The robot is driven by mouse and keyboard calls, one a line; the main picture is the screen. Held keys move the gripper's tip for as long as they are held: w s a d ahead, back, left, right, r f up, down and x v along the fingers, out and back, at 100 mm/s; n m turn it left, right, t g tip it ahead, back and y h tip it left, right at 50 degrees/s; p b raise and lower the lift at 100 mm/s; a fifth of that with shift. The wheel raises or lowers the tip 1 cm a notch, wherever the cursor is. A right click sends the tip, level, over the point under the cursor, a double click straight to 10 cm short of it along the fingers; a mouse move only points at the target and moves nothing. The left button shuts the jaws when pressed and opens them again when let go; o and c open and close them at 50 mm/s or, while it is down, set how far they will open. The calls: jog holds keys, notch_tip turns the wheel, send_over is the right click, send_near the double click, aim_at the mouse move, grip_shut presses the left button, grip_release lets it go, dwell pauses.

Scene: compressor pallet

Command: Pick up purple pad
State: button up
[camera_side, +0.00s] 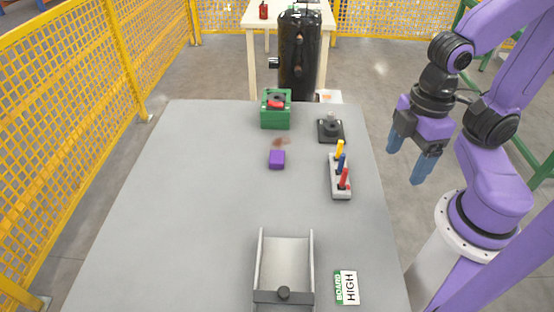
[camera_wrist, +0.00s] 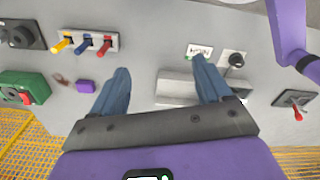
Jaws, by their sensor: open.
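The purple pad (camera_side: 277,159) is a small block lying on the grey table, left of the middle of the tabletop's objects in the side view. It also shows in the wrist view (camera_wrist: 86,86), left of my fingers. My gripper (camera_side: 408,160) has two blue fingers and hangs off the table's right edge, well apart from the pad. In the wrist view my gripper (camera_wrist: 162,88) is open with nothing between its fingertips.
A green box with a red button (camera_side: 276,112), a black joystick unit (camera_side: 330,130) and a lever block (camera_side: 341,190) stand near the pad. A grey tray (camera_side: 260,265) and a "HIGH" card (camera_side: 346,288) lie at the front. The table's left side is clear.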

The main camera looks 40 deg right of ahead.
jog(key=shift+w, duration=0.1)
jog(key=m, duration=2.2)
send_over(277, 156)
notch_tip(277, 156, down, 7)
notch_tip(277, 156, down, 11)
jog(key=shift+d+r, duration=0.1)
jog(key=shift+r, duration=0.05)
jog(key=shift+w+f, duration=0.1)
jog(key=shift+f, duration=2.95)
jog(key=c, duration=1.1)
